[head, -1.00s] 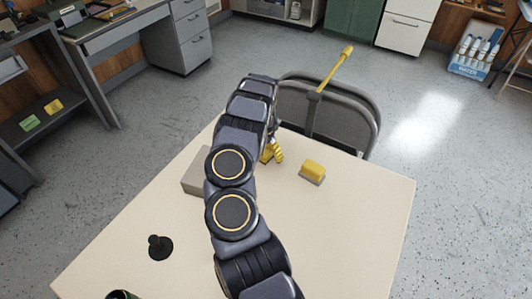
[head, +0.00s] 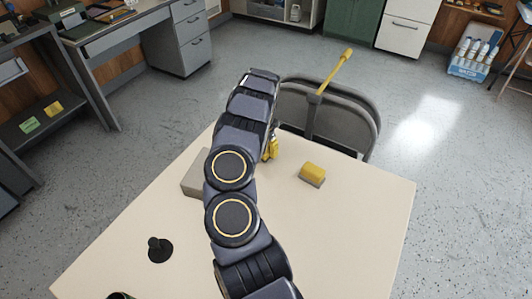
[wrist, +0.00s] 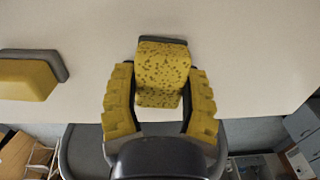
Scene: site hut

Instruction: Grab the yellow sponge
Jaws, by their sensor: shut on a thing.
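The yellow sponge (wrist: 162,75), speckled with brown pores and with a dark strip along its far edge, is between the two yellow ribbed fingers of my gripper (wrist: 160,95) in the wrist view. The fingers are shut on its sides. In the head view my gripper (head: 271,148) is at the far side of the table, mostly hidden behind my arm, and the sponge cannot be made out there. I cannot tell whether the sponge still touches the table.
A smooth yellow block with a grey base (head: 312,174) lies on the table (head: 330,235) to the right; it also shows in the wrist view (wrist: 28,78). A grey box (head: 194,182) and a black knobbed object (head: 159,249) are left. A chair (head: 345,110) stands beyond the edge.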

